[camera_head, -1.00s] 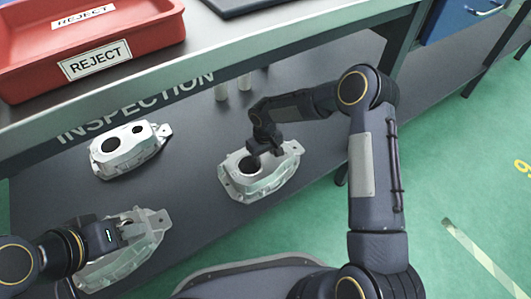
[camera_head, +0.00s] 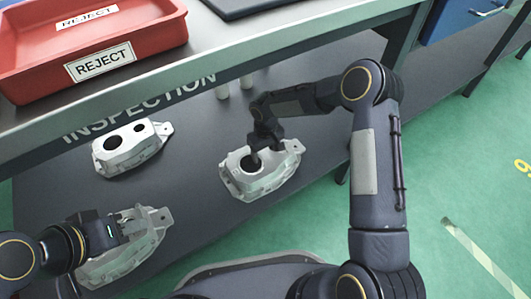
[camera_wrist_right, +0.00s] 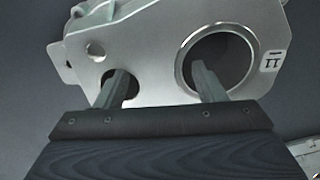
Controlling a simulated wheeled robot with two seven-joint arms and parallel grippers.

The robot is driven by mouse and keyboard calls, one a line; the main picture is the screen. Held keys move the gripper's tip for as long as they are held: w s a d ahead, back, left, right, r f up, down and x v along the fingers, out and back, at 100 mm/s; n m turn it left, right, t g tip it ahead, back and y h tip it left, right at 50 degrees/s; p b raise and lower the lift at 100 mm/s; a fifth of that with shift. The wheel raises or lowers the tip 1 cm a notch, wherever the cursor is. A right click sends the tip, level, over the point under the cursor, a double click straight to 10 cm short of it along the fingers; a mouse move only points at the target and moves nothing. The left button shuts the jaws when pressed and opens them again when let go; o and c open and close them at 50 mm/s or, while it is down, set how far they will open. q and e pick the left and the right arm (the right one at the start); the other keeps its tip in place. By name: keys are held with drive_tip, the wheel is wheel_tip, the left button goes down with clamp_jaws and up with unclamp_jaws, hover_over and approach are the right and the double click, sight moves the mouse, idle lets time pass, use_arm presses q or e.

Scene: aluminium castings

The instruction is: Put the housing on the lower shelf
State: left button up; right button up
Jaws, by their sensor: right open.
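Three grey-white cast housings rest on the dark lower shelf (camera_head: 205,200). My right gripper (camera_head: 255,158) is over the right housing (camera_head: 265,183). In the right wrist view, the right gripper (camera_wrist_right: 163,85) is open. One finger is at the small hole and the other at the large bore of the housing (camera_wrist_right: 150,50); I cannot tell how deep they reach. My left gripper (camera_head: 121,230) is at the top of the front-left housing (camera_head: 130,255) and hides part of it. Whether its jaws are closed there is unclear. The third housing (camera_head: 130,150) stands free behind.
A red REJECT bin (camera_head: 100,80) and a dark flat item (camera_head: 245,6) are on the upper bench top, whose INSPECTION edge overhangs the shelf. Two small pale cylinders (camera_head: 222,91) stand behind the right housing. Shelf between the housings is clear.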

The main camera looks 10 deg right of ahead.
sight(266, 154)
wheel_tip(266, 154, up, 10)
drive_tip(key=p, duration=0.3)
drive_tip(key=shift+r, duration=0.15)
